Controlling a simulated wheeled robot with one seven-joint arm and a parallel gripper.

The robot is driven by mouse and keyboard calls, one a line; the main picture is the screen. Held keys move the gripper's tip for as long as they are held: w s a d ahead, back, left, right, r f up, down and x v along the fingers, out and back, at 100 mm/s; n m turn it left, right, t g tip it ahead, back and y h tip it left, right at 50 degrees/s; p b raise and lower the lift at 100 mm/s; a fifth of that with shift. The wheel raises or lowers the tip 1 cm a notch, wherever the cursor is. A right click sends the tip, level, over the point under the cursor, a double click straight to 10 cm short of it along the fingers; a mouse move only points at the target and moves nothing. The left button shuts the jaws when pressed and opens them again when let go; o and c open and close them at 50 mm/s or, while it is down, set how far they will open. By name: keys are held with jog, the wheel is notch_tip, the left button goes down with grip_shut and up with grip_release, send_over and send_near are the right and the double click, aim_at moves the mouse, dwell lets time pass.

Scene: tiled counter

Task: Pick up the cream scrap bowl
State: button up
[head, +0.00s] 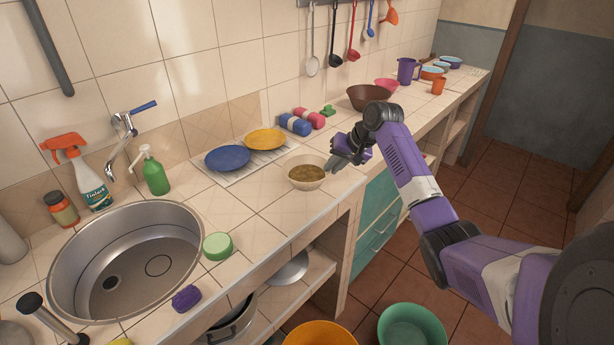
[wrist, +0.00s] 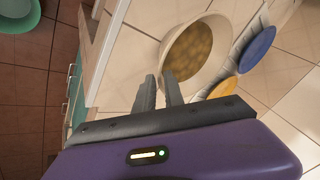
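The cream scrap bowl (head: 306,182) stands upright on the tiled counter, near its front edge. It holds something brownish-yellow. In the wrist view the bowl (wrist: 219,70) lies just beyond my fingertips. My gripper (head: 332,170) is at the bowl's right side in the head view, close to its rim. In the wrist view my gripper (wrist: 160,88) shows two grey fingers with a narrow gap between them and nothing held. Whether a fingertip touches the bowl I cannot tell.
A blue plate (head: 228,158) and a yellow plate (head: 265,139) sit on a white rack behind the bowl. A brown bowl (head: 368,97) stands farther right. The sink (head: 68,262) is at left. A green tub (head: 412,325) is below the counter.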

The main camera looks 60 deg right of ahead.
jog(key=shift+x, duration=2)
jog(key=shift+w+r, duration=0.1)
grip_shut()
notch_tip(320, 180, up, 20)
jog(key=b, duration=0.1)
jog(key=shift+b, duration=0.4)
jog(key=shift+a, duration=0.1)
dwell(1.7)
